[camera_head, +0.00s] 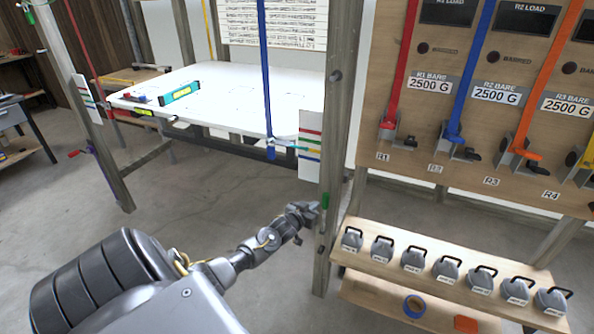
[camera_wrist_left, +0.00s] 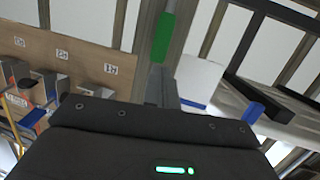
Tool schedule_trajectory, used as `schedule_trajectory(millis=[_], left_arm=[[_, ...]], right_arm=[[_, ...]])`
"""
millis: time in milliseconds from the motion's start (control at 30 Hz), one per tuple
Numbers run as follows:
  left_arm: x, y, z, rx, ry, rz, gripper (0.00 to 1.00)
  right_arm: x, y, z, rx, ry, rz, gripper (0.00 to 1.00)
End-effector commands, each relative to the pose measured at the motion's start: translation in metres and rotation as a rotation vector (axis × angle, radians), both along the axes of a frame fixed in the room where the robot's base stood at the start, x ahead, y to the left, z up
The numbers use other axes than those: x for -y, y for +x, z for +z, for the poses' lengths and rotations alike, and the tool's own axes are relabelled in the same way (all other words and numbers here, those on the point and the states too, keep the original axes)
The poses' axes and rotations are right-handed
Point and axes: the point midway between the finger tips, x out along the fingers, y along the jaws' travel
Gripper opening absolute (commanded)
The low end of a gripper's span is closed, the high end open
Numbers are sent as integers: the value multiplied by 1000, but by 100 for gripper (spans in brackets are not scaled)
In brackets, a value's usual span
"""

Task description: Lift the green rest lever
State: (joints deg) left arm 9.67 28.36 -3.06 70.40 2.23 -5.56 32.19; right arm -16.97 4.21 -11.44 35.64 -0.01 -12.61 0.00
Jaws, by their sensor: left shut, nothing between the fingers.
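The green rest lever (camera_head: 325,201) is a small green grip on the wooden post (camera_head: 345,110) in the middle of the head view. It also shows in the left wrist view as a green cylinder (camera_wrist_left: 163,37) just beyond the fingers. My left gripper (camera_head: 313,207) is at the post, close beside the lever on its left. Its fingers are shut with nothing between them. I cannot tell whether they touch the lever. The dark gripper body hides the lower part of the wrist view. My right gripper is in neither view.
A white board (camera_head: 225,95) hangs behind the post, with a blue strap (camera_head: 264,60) at its front. To the right is a wooden panel (camera_head: 400,175) with colored straps and cleats. Below it, a shelf (camera_head: 400,264) holds several grey weights. Open floor lies left of my arm.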

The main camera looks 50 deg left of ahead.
Motion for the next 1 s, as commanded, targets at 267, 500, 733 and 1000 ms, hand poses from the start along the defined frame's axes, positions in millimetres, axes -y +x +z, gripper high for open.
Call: schedule_trajectory(millis=[267,500,733,1000], left_arm=[[10,-58,7,0,1,0,0],[16,-86,14,0,0,2,0],[17,-90,16,0,0,0,0],[17,-90,15,-1,6,-1,0]], right_arm=[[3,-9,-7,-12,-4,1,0],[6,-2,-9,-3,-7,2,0],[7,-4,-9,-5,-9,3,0],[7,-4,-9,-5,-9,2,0]])
